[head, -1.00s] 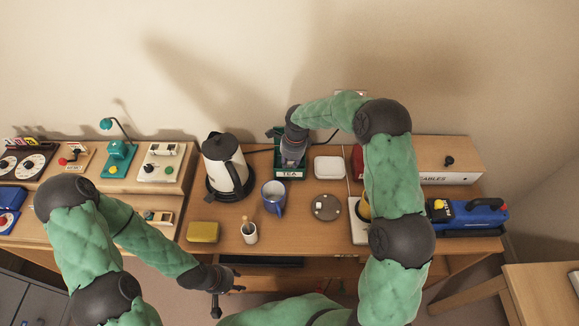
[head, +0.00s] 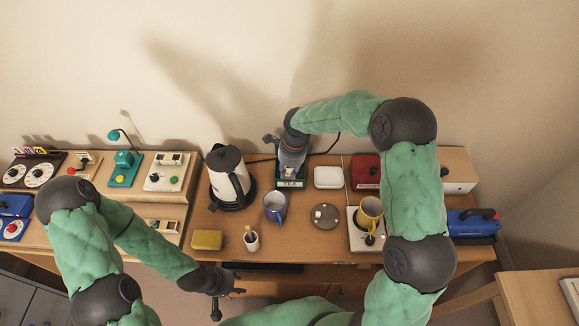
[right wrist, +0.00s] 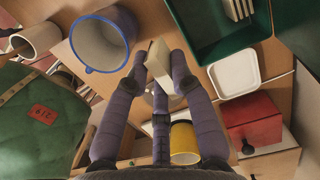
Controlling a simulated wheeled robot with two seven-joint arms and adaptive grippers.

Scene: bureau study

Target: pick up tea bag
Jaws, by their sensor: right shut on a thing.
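The tea bag (right wrist: 158,62) is a small pale cream packet, held between the fingers of my right gripper (right wrist: 160,75) in the right wrist view. More pale tea bags (right wrist: 238,8) stand in the dark green tea box (right wrist: 205,35) at upper right there. In the head view my right gripper (head: 290,165) is over the green box labelled TEA (head: 290,184), and the held bag cannot be made out. My left gripper (head: 228,295) is in front of the desk edge, open and empty.
A blue mug (head: 275,210), a white kettle (head: 224,180) and a cup with a stick (head: 251,242) are left of the box. A white dish (head: 328,177), round grey disc (head: 325,215), red box (head: 365,172) and yellow mug (head: 370,212) are to its right.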

